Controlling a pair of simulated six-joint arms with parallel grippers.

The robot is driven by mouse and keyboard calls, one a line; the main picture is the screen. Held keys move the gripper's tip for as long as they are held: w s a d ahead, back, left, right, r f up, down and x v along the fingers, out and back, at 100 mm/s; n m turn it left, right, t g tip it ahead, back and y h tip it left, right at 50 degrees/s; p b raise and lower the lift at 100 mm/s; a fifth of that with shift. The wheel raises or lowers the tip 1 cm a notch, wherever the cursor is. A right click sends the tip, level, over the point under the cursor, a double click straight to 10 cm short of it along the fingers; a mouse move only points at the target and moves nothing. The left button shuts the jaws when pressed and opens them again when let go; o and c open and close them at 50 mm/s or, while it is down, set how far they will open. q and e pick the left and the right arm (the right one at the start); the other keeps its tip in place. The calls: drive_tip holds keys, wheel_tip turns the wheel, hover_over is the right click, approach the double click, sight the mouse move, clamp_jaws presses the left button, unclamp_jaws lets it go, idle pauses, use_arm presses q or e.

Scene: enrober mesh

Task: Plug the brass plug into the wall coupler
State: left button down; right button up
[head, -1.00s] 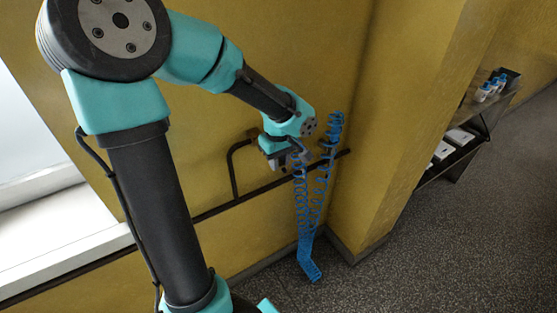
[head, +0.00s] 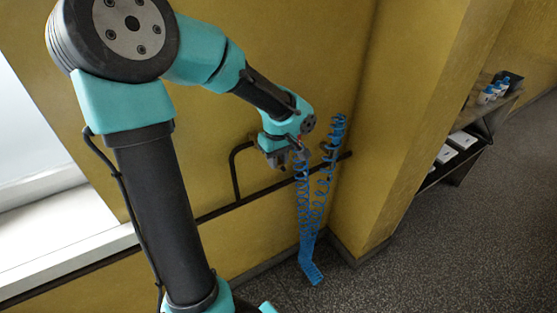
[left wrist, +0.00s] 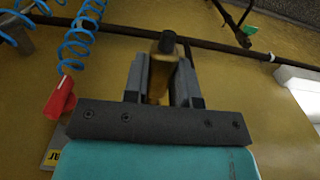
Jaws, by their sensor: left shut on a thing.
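My left gripper (head: 279,161) is close to the yellow wall, near the dark pipe. In the left wrist view its two grey fingers (left wrist: 164,80) are shut on the brass plug (left wrist: 157,88), whose brass body shows between them with a dark rounded end at the top. A blue coiled hose (head: 305,205) hangs beside the gripper; whether it joins the plug is hidden. A red lever (left wrist: 60,98) shows left of the fingers in the left wrist view. I cannot make out the wall coupler for certain. My right gripper is not in view.
A dark pipe (head: 262,192) runs along the yellow wall (head: 300,60), with a bent branch (head: 236,170) left of the gripper. A wall corner juts out to the right. Beyond it, a shelf (head: 470,150) holds bottles and white items. The speckled floor (head: 440,250) is mostly clear.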

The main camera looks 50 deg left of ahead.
use_arm(q)
drive_tip(key=shift+w+a, duration=0.15)
drive_tip(key=shift+a, duration=0.55)
drive_tip(key=shift+w+a, duration=0.15)
drive_tip(key=shift+a, duration=0.55)
drive_tip(key=shift+d, duration=0.1)
drive_tip(key=shift+s+d, duration=0.2)
drive_tip(key=shift+d, duration=0.7)
drive_tip(key=shift+s+d, duration=0.2)
drive_tip(key=shift+d, duration=0.7)
drive_tip(key=shift+w+a, duration=0.2)
drive_tip(key=shift+a, duration=0.75)
drive_tip(key=shift+w+a, duration=0.15)
drive_tip(key=shift+a, duration=0.75)
idle(1.1)
drive_tip(key=c, duration=0.8)
unclamp_jaws()
drive_tip(key=shift+c, duration=0.2)
wheel_tip(320, 180, up, 18)
drive_tip(key=shift+f, duration=0.25)
